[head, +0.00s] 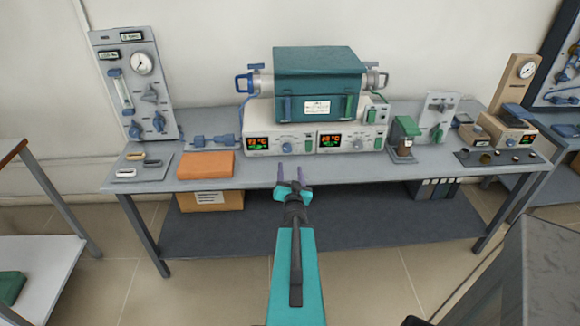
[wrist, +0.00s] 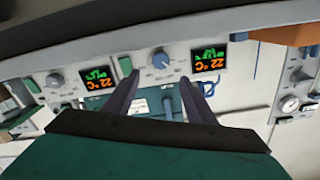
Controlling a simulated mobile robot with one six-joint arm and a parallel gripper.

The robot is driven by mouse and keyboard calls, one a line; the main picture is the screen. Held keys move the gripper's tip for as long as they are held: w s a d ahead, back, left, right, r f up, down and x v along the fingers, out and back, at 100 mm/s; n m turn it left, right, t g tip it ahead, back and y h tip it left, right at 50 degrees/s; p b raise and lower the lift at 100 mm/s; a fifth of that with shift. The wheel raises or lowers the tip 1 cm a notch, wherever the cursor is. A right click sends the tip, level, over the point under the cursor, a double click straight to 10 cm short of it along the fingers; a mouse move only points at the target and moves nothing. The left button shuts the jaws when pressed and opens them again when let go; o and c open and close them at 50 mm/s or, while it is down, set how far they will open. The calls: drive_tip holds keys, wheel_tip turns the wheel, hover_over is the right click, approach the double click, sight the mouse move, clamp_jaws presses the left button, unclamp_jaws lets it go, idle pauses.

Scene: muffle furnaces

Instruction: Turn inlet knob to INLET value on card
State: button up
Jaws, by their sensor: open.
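My gripper (head: 291,173) is open and empty, in front of the bench's front edge. In the wrist view its two fingers (wrist: 160,80) point toward the furnace's control front, which appears upside down, with a grey-blue knob (wrist: 161,61) seen between the tips. A grey gas panel (head: 136,85) stands at the back left with a round gauge (head: 141,64), a flow tube and several blue knobs, including one at lower right (head: 158,122) and one at lower left (head: 134,131). Which knob is the inlet is not readable. A white card (head: 317,107) is on the furnace front; its text is too small to read.
The teal tube furnace (head: 318,72) sits on two controllers with lit displays (head: 257,144). An orange block (head: 206,164), a tray with small boats (head: 142,168) and a blue valve fitting (head: 214,140) lie at left. A small green-topped device (head: 404,137) and another panel stand at right.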

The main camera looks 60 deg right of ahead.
drive_tip(key=shift+p+v, duration=1.25)
drive_tip(key=shift+p, duration=0.25)
drive_tip(key=shift+s, duration=0.1)
